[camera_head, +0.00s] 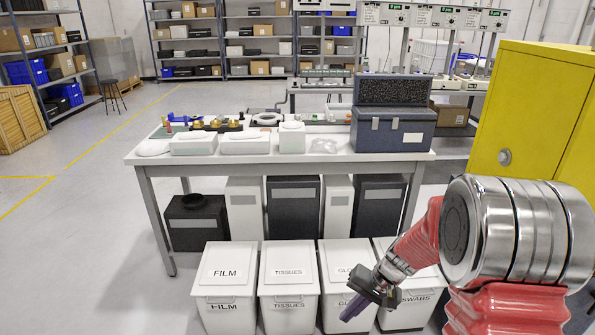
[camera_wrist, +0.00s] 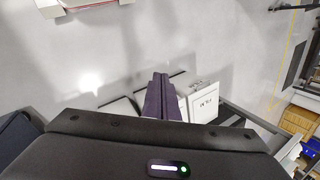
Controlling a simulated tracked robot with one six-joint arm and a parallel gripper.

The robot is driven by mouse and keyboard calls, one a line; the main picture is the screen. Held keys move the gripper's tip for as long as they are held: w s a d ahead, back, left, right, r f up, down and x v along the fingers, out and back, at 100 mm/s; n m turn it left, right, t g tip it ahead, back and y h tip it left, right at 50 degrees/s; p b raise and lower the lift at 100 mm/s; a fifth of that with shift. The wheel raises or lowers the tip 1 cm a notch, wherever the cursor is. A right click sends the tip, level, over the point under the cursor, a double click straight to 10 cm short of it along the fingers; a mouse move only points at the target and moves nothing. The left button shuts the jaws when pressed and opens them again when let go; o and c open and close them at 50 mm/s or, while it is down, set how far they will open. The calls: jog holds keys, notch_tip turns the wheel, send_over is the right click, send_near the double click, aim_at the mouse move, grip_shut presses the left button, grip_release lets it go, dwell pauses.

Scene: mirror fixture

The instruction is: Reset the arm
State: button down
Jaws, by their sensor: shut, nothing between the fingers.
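My gripper (camera_head: 356,306) hangs at the end of my red and silver arm at the lower right of the head view. It points down and to the left, in front of the white bins marked with a partly covered label and SWABS. In the wrist view my gripper (camera_wrist: 159,82) shows as two dark purple fingers pressed together. It is shut with nothing between the fingers. It touches no object that I can see.
A white workbench (camera_head: 290,165) with parts and an open dark case (camera_head: 392,128) stands ahead. Several lidded bins, such as the FILM bin (camera_head: 226,270), stand before it. A yellow cabinet (camera_head: 535,110) is at the right. Floor at the left is clear.

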jog(key=s+d+r+n+t+h, duration=0.2)
jog(key=s+r+t+h, duration=0.3)
jog(key=s+r, duration=1.6)
notch_tip(320, 180, up, 3)
jog(key=shift+s+r+n, duration=0.15)
jog(key=shift+s+n, duration=0.15)
jog(key=shift+n, duration=0.6)
jog(key=c, duration=2.5)
grip_release()
jog(key=shift+c, duration=0.2)
